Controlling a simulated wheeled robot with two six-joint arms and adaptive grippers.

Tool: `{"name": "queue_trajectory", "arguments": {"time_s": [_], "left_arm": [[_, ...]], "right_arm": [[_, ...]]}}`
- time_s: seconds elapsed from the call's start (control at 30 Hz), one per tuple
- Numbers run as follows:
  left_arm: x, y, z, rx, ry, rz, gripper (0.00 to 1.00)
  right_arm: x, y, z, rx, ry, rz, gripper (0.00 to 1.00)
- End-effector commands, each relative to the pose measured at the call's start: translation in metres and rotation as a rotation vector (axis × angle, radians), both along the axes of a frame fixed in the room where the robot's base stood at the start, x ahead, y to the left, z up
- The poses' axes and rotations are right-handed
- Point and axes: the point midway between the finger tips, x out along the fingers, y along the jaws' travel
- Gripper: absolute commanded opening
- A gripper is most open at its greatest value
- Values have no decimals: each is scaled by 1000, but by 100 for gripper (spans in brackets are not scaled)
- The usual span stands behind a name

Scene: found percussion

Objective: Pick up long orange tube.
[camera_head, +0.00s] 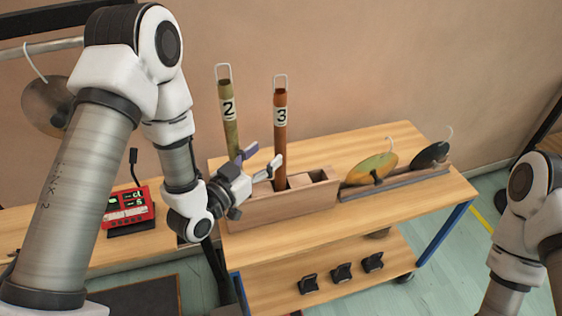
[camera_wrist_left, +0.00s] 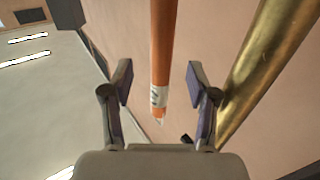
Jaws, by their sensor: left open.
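The long orange tube (camera_head: 280,140) stands upright in a wooden box (camera_head: 285,212) on the table. It carries a white label with a 3 and has a wire loop on top. My left gripper (camera_head: 263,158) is open, at the lower part of the tube and to its left. In the left wrist view the orange tube (camera_wrist_left: 163,50) shows between and beyond the two open fingers (camera_wrist_left: 158,85), and no contact is visible. My right arm shows at the right edge, but its gripper is out of view.
A green tube (camera_head: 229,120) labelled 2 stands just left of the orange one, behind my left gripper. Metal discs (camera_head: 376,166) lean in a rack at the right. A red device (camera_head: 128,208) sits at the left. The table's right front is clear.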

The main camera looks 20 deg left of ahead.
Motion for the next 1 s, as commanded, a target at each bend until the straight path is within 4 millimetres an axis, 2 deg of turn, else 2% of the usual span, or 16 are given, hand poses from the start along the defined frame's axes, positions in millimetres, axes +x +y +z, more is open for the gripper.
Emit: {"name": "queue_trajectory", "arguments": {"time_s": [0.1, 0.27, 0.4, 0.5, 0.77, 0.9, 0.93, 1.0], "left_arm": [[16, -6, 1, 3, 1, -1, 59], [24, -8, 2, 1, 3, 1, 59], [47, -17, 6, 2, 2, 0, 59], [62, -22, 3, 2, 2, 1, 59], [68, -23, 0, -1, 4, 2, 59], [68, -23, 0, 0, 5, 2, 9], [68, -23, 0, 0, 5, 2, 0], [68, -23, 0, 0, 5, 2, 0]], "right_arm": [[0, 0, 8, 0, 0, 0, 0], [0, 0, 11, 0, 0, 0, 0], [0, 0, 28, 0, 0, 0, 0], [0, 0, 30, 0, 0, 0, 0], [0, 0, 29, 0, 0, 0, 0], [0, 0, 29, 0, 0, 0, 0], [0, 0, 29, 0, 0, 0, 0], [0, 0, 29, 0, 0, 0, 0]]}}
